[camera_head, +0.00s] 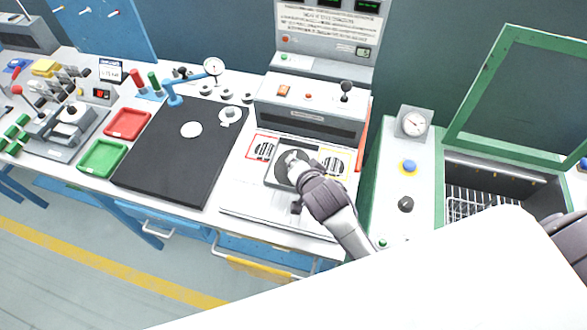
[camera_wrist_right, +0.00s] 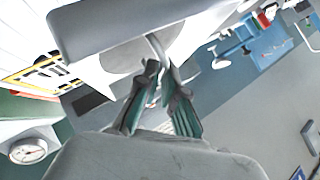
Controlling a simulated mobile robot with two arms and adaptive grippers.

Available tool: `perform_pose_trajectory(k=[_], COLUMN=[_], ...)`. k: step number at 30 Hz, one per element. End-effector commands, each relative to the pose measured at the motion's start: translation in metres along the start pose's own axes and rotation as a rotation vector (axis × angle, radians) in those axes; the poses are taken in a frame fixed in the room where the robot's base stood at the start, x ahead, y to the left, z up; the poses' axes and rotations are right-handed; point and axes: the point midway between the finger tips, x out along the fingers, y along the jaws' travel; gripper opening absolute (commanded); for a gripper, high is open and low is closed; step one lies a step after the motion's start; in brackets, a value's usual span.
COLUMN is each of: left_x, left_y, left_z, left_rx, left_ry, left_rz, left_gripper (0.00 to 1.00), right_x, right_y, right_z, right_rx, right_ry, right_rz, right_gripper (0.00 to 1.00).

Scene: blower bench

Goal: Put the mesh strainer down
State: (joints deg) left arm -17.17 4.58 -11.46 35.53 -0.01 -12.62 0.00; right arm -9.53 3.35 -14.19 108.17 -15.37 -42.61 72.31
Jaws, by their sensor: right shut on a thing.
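The mesh strainer (camera_head: 274,182) shows as a grey, square-edged piece with a dark round middle, partly covered by my right gripper (camera_head: 298,165). It is over the white board, between the red-framed and yellow-framed prints. In the right wrist view the grey strainer (camera_wrist_right: 85,32) fills the upper part, and a thin handle runs from it to the fingers. My right gripper (camera_wrist_right: 158,80) is shut on that handle. I cannot tell whether the strainer touches the board. My left gripper is not in view.
The white board (camera_head: 262,205) has bare room in front of the strainer. The red-framed print (camera_head: 261,148) is left and the yellow-framed print (camera_head: 338,158) right. A control box (camera_head: 310,122) stands behind. A black mat (camera_head: 165,160) lies left, and a green-framed machine (camera_head: 455,135) stands right.

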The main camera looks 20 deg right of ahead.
Motion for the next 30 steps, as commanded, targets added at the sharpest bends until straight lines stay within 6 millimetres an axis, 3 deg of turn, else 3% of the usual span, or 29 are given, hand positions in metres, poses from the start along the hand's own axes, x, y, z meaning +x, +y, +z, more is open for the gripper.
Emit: perform_pose_trajectory(k=[10,22,27,30], left_x=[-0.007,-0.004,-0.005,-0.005], left_y=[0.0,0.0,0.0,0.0], left_z=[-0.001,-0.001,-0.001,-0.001], left_rx=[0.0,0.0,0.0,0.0], left_ry=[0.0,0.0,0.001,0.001], left_rz=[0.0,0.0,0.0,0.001], left_gripper=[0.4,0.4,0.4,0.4], right_x=[0.023,0.027,0.026,0.026], right_y=[0.024,0.029,0.029,0.029], right_z=[0.02,0.023,0.023,0.023], right_rx=[-0.001,0.0,0.0,-0.001], right_ry=[-0.001,0.0,0.0,0.0], right_rz=[0.0,0.0,0.0,0.0], right_gripper=[0.0,0.0,0.32,0.32])
